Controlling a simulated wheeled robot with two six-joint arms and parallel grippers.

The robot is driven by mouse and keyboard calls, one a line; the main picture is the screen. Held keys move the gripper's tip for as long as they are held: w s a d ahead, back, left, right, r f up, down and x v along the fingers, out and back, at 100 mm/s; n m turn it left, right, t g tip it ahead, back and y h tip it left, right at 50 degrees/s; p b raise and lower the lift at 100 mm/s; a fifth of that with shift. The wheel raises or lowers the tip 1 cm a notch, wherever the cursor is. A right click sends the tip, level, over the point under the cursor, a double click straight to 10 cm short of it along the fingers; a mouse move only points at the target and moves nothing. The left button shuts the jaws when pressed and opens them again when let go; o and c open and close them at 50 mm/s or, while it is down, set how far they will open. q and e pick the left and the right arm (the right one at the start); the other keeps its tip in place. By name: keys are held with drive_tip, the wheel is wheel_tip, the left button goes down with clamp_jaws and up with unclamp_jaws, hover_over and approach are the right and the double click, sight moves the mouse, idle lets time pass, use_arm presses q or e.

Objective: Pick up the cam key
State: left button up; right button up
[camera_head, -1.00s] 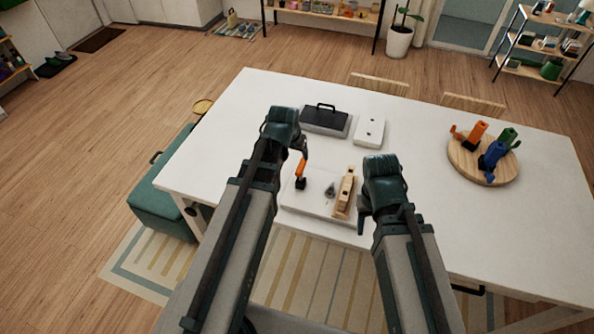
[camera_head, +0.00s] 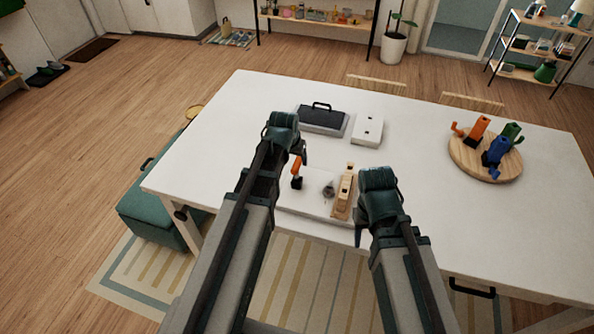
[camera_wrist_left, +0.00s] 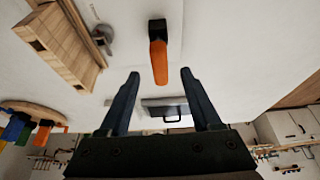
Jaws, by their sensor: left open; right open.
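An upright tool with an orange handle and a black lower end (camera_head: 297,170) is on a pale board (camera_head: 300,204) at the table's near side; it seems to be the cam key, though no label shows. It also appears in the left wrist view (camera_wrist_left: 159,62), handle pointing toward my jaws. My left gripper (camera_head: 302,156) is open and empty close by the handle; in the wrist view its fingers (camera_wrist_left: 160,76) lie either side of the handle's line, with no contact visible. My right gripper (camera_head: 362,228) is open and empty at the table's near edge.
A small grey part (camera_head: 328,190) and a wooden block (camera_head: 342,198) stand right of the orange tool. A dark-topped case (camera_head: 322,120) and a white plate (camera_head: 367,132) lie behind. A round wooden board (camera_head: 460,162) holds coloured pieces. The table's right side is mostly clear.

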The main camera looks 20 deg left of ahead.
sight(297, 163)
use_arm(q)
drive_tip(key=b+x, duration=0.4)
drive_tip(key=x, duration=0.1)
drive_tip(key=shift+w, duration=0.2)
drive_tip(key=shift+r, duration=0.1)
clamp_jaws()
